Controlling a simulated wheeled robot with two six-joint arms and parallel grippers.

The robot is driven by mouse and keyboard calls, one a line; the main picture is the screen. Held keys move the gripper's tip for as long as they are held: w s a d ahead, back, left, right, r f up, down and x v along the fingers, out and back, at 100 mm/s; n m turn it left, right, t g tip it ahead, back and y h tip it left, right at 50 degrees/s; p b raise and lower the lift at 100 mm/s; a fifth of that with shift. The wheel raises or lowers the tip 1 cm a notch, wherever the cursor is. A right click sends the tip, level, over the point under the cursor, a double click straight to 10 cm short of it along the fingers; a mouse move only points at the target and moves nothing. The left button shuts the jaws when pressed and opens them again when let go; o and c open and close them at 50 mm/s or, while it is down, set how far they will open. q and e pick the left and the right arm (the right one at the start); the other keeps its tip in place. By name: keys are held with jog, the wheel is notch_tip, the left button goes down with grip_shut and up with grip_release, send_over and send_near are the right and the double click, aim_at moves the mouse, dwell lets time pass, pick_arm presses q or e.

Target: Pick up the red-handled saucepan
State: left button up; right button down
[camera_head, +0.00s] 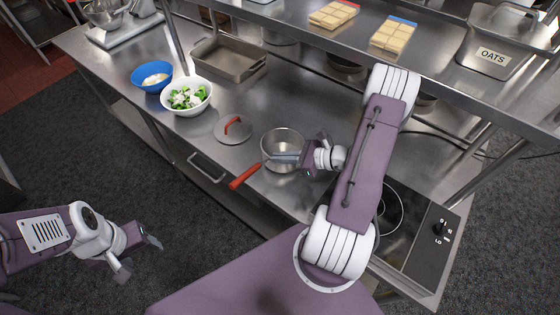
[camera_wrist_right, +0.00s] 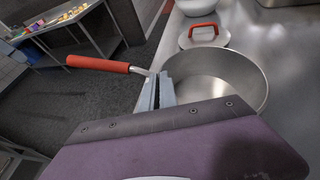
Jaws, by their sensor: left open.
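The saucepan (camera_head: 283,138) is a steel pot near the counter's front edge. Its red handle (camera_head: 245,176) points out over that edge toward the lower left. My right gripper (camera_head: 274,158) reaches in from the right across the pan. The right wrist view shows its two fingers (camera_wrist_right: 158,80) close together where the handle (camera_wrist_right: 97,63) meets the pan (camera_wrist_right: 225,75). They look shut on the handle's metal root, which they partly hide. Whether the pan touches the counter is unclear. My left gripper (camera_head: 138,258) is open and empty over the floor, away from the counter.
A red-handled lid (camera_head: 232,133) lies beside the pan. A white bowl of greens (camera_head: 187,96), a blue bowl (camera_head: 151,76) and a steel tray (camera_head: 228,62) stand farther back. A hob (camera_head: 400,222) is at right. An upper shelf (camera_head: 290,22) overhangs the back.

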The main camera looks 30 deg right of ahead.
jog(key=w+d+r+b, duration=0.1)
jog(key=w+d+r, duration=0.1)
jog(key=d+r, duration=0.6)
jog(key=d, duration=0.3)
jog(key=shift+w+d+r+b, duration=0.15)
jog(key=shift+r+b, duration=0.15)
jog(key=shift+r, duration=0.05)
